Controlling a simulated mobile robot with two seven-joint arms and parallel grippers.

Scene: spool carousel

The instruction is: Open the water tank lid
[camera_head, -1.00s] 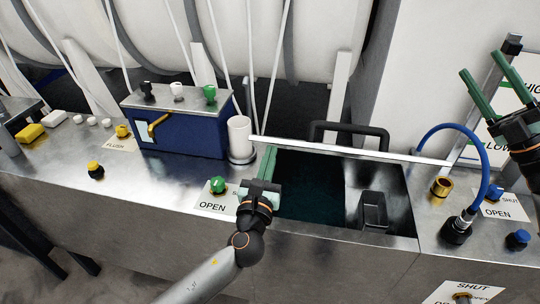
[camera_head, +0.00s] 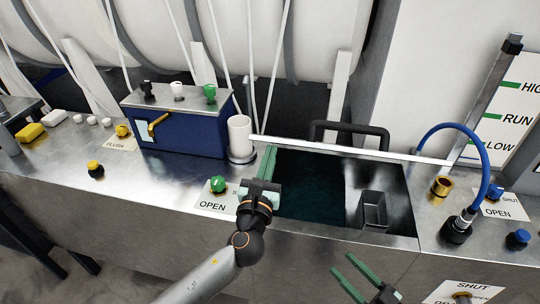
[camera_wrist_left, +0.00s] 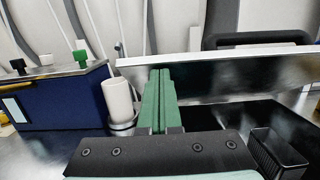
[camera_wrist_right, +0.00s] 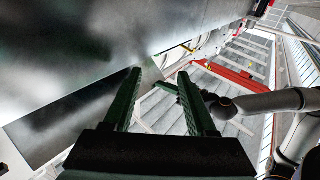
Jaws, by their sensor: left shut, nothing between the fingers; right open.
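The water tank lid (camera_head: 350,149) stands tilted up on its edge at the back of the tank opening (camera_head: 303,190), with its black handle (camera_head: 350,129) behind it. Dark water shows in the opening. The lid's metal face also shows in the left wrist view (camera_wrist_left: 225,75). My left gripper (camera_head: 267,158) is shut and empty over the opening's left side, its fingertips close to the lid's left end; I cannot tell whether they touch. My right gripper (camera_head: 352,278) is open and empty, low at the front of the counter. Its fingers also show in the right wrist view (camera_wrist_right: 160,82).
A blue box (camera_head: 185,133) with knobs and a white cup (camera_head: 240,138) stand left of the tank. A green knob (camera_head: 218,185) is beside my left gripper. Right of the tank are a blue hose (camera_head: 485,165), a brass fitting (camera_head: 441,186) and a level gauge (camera_head: 515,115).

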